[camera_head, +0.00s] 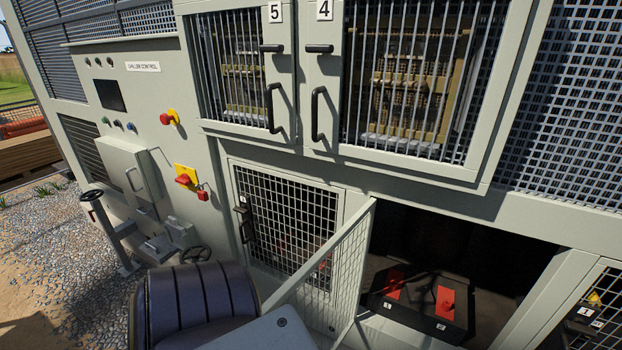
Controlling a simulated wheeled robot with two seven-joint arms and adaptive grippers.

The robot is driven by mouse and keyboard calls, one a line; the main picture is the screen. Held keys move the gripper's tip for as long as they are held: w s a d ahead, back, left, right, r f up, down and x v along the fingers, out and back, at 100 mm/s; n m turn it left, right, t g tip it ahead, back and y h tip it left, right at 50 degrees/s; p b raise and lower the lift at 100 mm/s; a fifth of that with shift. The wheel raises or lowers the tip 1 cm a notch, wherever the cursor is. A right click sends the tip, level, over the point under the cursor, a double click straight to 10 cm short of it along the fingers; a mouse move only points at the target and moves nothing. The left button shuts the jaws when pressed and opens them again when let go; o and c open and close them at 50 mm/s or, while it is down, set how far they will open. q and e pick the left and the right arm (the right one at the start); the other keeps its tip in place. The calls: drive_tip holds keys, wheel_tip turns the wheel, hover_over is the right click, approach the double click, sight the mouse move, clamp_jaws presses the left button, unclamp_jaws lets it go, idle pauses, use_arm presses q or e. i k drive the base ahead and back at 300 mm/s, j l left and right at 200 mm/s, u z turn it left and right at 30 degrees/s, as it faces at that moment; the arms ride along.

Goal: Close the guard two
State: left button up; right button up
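An open mesh guard (328,265) in a pale grey frame stands swung out in the lower middle, at the left side of a dark opening (425,240). I take it as guard two, but no number shows on it. Its lower part is cut off by the picture's bottom edge and by a grey part in front. Inside the opening sits a dark box (425,310) with red parts and small white labels. I can make out neither of my grippers in this view.
A shut mesh guard (290,215) is left of the opening; another guard (590,310), labelled 1, is at the right. Barred doors 5 (240,60) and 4 (410,70) are shut above. Gravel ground is left.

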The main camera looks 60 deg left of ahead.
sight(285, 290)
drive_tip(key=k+j, duration=0.6)
drive_tip(key=j, duration=0.55)
drive_tip(key=k+j, duration=0.15)
drive_tip(key=j, duration=0.5)
drive_tip(key=i+j, duration=0.15)
drive_tip(key=j, duration=0.2)
